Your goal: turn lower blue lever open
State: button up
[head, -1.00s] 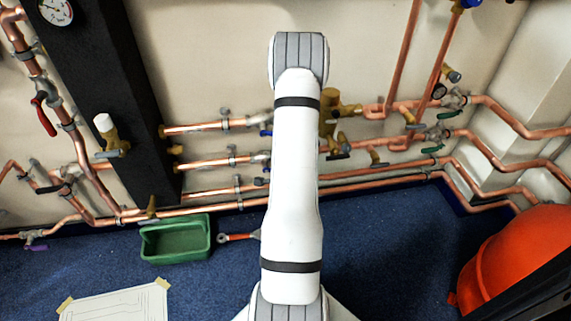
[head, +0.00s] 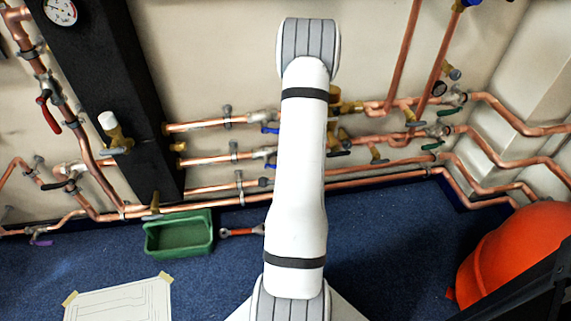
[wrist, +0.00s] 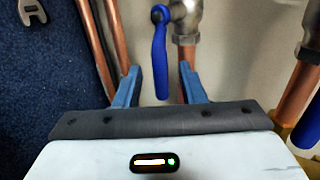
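The lower blue lever (wrist: 160,58) hangs from a silver valve (wrist: 187,18) on a copper pipe in the wrist view. My gripper (wrist: 159,70) is open, with one blue finger on each side of the lever and visible gaps between. The lower lever also shows in the head view (head: 271,162), just left of my arm. The upper blue lever (head: 269,130) is above it there, and a blue lever (wrist: 307,124) shows at the right edge of the wrist view. In the head view my gripper is hidden behind my arm.
Copper pipes (head: 205,125) run along the wall close to the levers. A black column (head: 110,90) stands to the left. An orange vessel (head: 520,255) is at the right.

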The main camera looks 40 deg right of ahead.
jog(key=shift+v, duration=1.65)
